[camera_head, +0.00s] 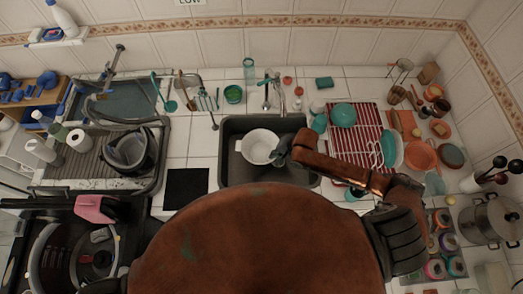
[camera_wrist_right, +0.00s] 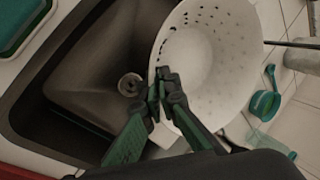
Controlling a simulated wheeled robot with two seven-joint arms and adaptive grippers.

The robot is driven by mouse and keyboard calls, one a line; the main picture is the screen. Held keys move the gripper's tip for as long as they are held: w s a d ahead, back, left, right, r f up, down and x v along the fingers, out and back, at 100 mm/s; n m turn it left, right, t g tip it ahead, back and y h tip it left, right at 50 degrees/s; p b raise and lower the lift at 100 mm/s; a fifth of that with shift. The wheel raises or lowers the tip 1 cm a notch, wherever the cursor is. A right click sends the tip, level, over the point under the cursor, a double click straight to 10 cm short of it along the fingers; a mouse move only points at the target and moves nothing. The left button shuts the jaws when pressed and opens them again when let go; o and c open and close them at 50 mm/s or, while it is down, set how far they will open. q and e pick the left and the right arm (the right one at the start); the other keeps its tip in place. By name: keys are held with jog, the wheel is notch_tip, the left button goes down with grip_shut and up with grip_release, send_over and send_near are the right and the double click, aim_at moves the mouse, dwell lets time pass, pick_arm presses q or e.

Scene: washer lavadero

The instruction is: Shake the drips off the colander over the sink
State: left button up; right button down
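The white colander (camera_head: 259,146) is over the dark sink (camera_head: 229,176) in the head view, on the left part of the basin. In the right wrist view the colander (camera_wrist_right: 205,52) shows its holes and is tilted, with its rim at my fingers. My right gripper (camera_head: 282,152) is at the colander's right side. In the wrist view my right gripper (camera_wrist_right: 166,90) is shut on the rim. The sink drain (camera_wrist_right: 130,84) shows beside the colander. No drips can be made out.
The faucet (camera_head: 281,97) stands behind the sink. A red striped drying mat (camera_head: 345,151) with dishes and a rack is right of the sink. A black square mat (camera_head: 186,188) lies to the left.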

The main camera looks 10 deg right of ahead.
jog(key=shift+r, duration=0.8)
jog(key=shift+f, duration=0.1)
notch_tip(320, 180, down, 5)
jog(key=shift+r+b, duration=0.1)
jog(key=shift+b, duration=0.75)
